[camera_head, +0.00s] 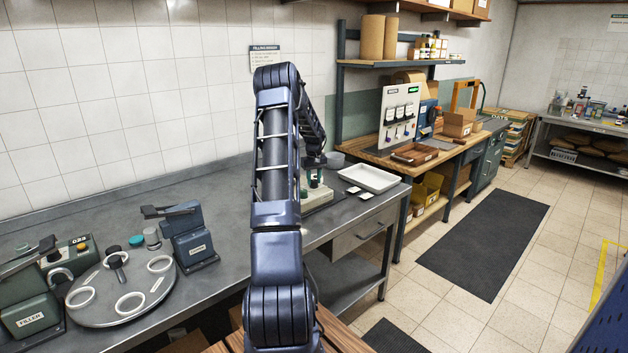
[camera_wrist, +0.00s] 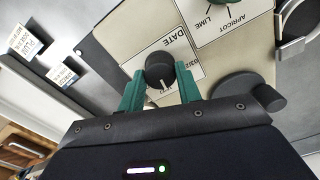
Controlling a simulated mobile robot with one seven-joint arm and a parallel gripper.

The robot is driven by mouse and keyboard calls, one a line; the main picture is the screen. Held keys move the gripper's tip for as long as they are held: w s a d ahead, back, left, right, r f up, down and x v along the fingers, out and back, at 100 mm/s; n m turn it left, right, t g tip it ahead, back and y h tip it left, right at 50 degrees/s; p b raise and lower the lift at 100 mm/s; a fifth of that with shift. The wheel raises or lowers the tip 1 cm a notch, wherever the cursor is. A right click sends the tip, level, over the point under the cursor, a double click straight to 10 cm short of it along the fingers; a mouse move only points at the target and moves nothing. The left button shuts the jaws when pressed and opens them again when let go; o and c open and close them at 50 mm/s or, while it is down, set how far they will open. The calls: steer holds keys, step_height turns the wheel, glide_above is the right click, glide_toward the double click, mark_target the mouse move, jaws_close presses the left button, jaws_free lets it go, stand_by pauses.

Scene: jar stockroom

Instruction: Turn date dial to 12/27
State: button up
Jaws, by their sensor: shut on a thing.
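The black date dial (camera_wrist: 158,72) sits on a cream panel (camera_wrist: 122,35) beside a white label (camera_wrist: 181,45) reading DATE. The label appears rotated, and its date marks are mostly covered; one partly visible mark looks like "03/2". A white pointer line on the dial points toward the lower part of the wrist view. My gripper (camera_wrist: 159,75) has its green fingers closed on both sides of the dial. In the head view, my arm largely hides the panel (camera_head: 321,197).
A green knob (camera_wrist: 298,16) with LIME and APRICOT marks is nearby. A black knob-like part (camera_wrist: 268,97) is close at right. A white tray (camera_head: 369,178) and small cards lie beside the panel. A round turntable (camera_head: 122,290) and filler machine (camera_head: 33,302) stand left.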

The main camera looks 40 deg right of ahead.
mark_target(314, 181)
steer(key=m, duration=0.5)
steer(key=shift+m, duration=2.5)
steer(key=o, duration=1)
steer(key=shift+r, duration=0.1)
step_height(314, 181, up, 11)
steer(key=shift+f, duration=0.2)
